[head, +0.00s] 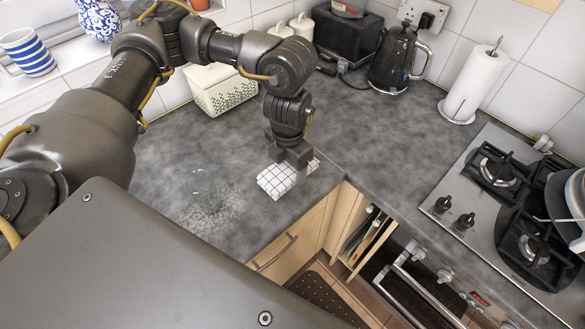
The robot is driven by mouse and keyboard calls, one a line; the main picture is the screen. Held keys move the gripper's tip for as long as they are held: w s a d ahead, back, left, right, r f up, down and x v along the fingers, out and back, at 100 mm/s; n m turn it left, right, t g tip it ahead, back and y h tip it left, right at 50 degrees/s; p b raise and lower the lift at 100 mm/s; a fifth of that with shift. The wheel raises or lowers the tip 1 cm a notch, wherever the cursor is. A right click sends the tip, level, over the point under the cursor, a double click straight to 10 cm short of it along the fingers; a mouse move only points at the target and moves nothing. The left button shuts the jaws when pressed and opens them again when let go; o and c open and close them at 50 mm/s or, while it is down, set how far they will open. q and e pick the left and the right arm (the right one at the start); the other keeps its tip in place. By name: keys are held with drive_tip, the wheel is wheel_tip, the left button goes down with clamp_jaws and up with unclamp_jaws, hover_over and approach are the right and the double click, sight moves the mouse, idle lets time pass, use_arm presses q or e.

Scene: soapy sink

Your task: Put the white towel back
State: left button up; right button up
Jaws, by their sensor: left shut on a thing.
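The white towel (272,182), with a dark grid pattern, is folded and lies at the front edge of the grey counter. My left gripper (291,163) comes down on it from above and is shut on it. The gripper and wrist cover the towel's middle, so the fingertips are mostly hidden. I cannot tell whether the towel rests on the counter or is lifted slightly. My right gripper is not in view.
A clear glass (201,187) stands left of the towel. A patterned bread bin (222,90), black kettle (398,60), toaster (347,38) and paper roll (473,86) stand behind. The gas hob (490,230) is at right. Counter (350,120) between is clear.

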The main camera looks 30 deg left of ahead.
use_arm(q)
drive_tip(key=w+f, duration=0.2)
drive_tip(key=f, duration=0.1)
drive_tip(key=w+a+f, duration=0.1)
drive_tip(key=w+f, duration=0.1)
drive_tip(key=shift+a+f, duration=0.1)
drive_tip(key=shift+f, duration=0.15)
wheel_tip(320, 180, down, 3)
drive_tip(key=shift+w+r+p, duration=0.1)
drive_tip(key=shift+r+p, duration=0.05)
drive_tip(key=shift+p, duration=0.65)
drive_tip(key=shift+f, duration=0.2)
drive_tip(key=shift+f, duration=0.2)
drive_tip(key=o, duration=1)
drive_tip(key=shift+r, duration=0.1)
